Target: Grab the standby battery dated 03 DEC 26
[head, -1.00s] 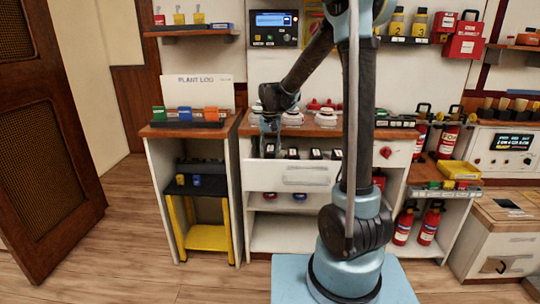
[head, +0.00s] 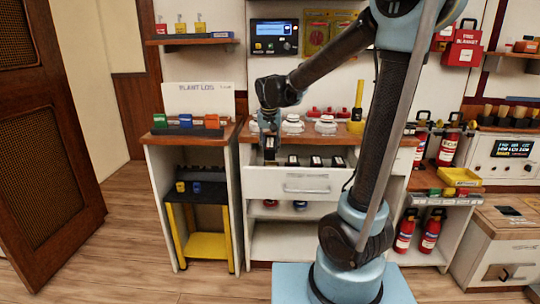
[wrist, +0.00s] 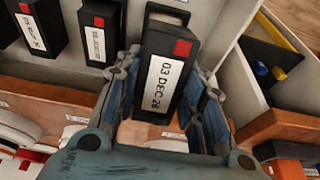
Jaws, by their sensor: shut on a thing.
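The standby battery labelled 03 DEC 26 (wrist: 168,72) is a black block with a handle, a red square and a white label. It stands between the two fingers of my gripper (wrist: 160,100), which is shut on it. In the head view my gripper (head: 268,138) is over the left end of the open white drawer (head: 300,183), and the battery (head: 270,155) shows small below it. Two other black batteries (wrist: 101,32) (wrist: 37,28) stand in the drawer in the wrist view; their dates are hard to read.
More batteries (head: 315,161) stand in a row to the right in the drawer. White domed units (head: 292,125) sit on the counter behind. The drawer's side wall (wrist: 222,40) is close to the held battery. A plant log shelf (head: 185,125) stands at the left.

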